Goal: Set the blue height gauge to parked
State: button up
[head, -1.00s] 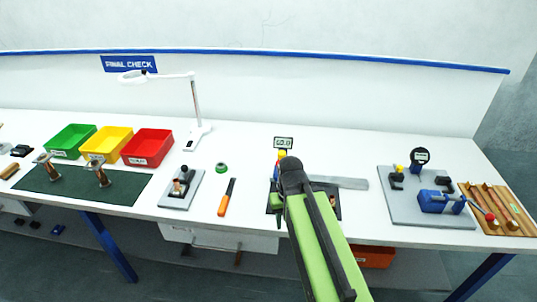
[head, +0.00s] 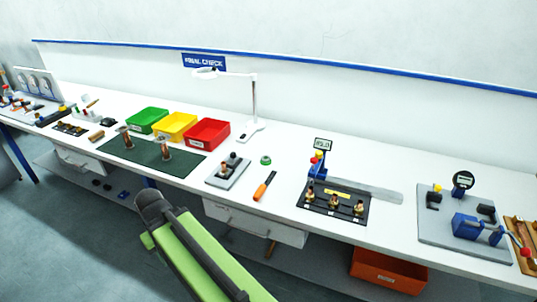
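The blue height gauge (head: 319,169) stands upright at the back of a black plate on the white bench, right of the middle. It has a small digital display (head: 323,144) on top, too small to read surely, and red and yellow knobs below it. Several brass parts stand on the black plate (head: 315,205) in front of it. My green arm reaches in from the bottom, left of the gauge and in front of the bench. Its dark elbow-like end shows, but my gripper's fingers are hidden, and nothing of mine touches the gauge.
A grey strip (head: 375,190) lies right of the gauge. An orange-handled tool (head: 264,186) and a small green ring (head: 266,160) lie to its left. Further right is a grey plate (head: 430,228) with a dial gauge (head: 463,181) and blue clamp. A lamp (head: 254,105) and coloured bins stand behind left.

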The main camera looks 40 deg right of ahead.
aim_at(323, 145)
jog(key=u, duration=0.1)
jog(key=k, duration=1.45)
jog(key=z, duration=0.4)
jog(key=i, duration=1.05)
